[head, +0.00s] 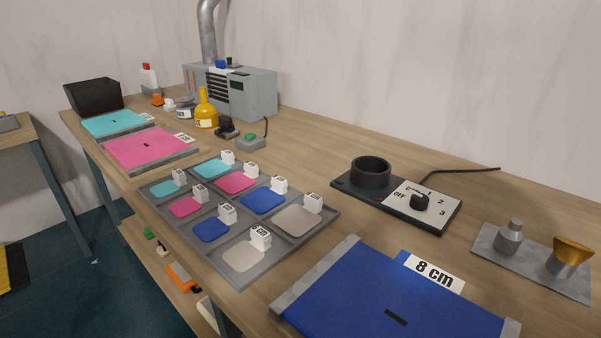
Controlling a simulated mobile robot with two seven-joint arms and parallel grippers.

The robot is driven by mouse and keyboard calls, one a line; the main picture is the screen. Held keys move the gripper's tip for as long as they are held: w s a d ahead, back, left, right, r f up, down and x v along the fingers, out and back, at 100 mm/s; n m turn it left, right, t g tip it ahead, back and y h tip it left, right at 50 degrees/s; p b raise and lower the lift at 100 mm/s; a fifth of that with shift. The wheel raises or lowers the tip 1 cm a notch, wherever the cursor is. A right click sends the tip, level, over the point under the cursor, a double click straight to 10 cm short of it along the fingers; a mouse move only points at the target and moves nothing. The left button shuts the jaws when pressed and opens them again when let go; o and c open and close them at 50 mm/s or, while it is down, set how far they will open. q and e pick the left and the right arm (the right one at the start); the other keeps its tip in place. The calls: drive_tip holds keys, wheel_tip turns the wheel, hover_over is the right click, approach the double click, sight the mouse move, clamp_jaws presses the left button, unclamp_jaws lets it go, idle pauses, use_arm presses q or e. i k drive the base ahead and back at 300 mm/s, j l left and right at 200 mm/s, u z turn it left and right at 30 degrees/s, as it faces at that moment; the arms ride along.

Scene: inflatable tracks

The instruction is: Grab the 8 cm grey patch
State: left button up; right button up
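A dark grey compartment tray (180,238) lies on the workbench, left of centre in the head view. It holds patches in two columns, each with a small white label block. Two pale grey patches lie at its near end. One grey patch (298,220) is in the right column, beside a label block (313,203). The other grey patch (242,257) is in the near left compartment, beside a label block (261,238). The writing on these blocks is too small to read surely. Neither of my grippers is in view.
A blue sheet (370,300) with an "8 cm" sign (435,273) lies in front. Metal tools on a grey plate (530,262) are at right. Pink (148,147) and teal (115,123) sheets lie farther left.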

sight(297, 220)
drive_tip(key=i+j+u, duration=0.1)
drive_tip(key=i+j, duration=0.2)
drive_tip(key=i, duration=0.2)
drive_tip(key=i+j, duration=0.3)
drive_tip(key=i, duration=0.25)
drive_tip(key=k+u, duration=0.05)
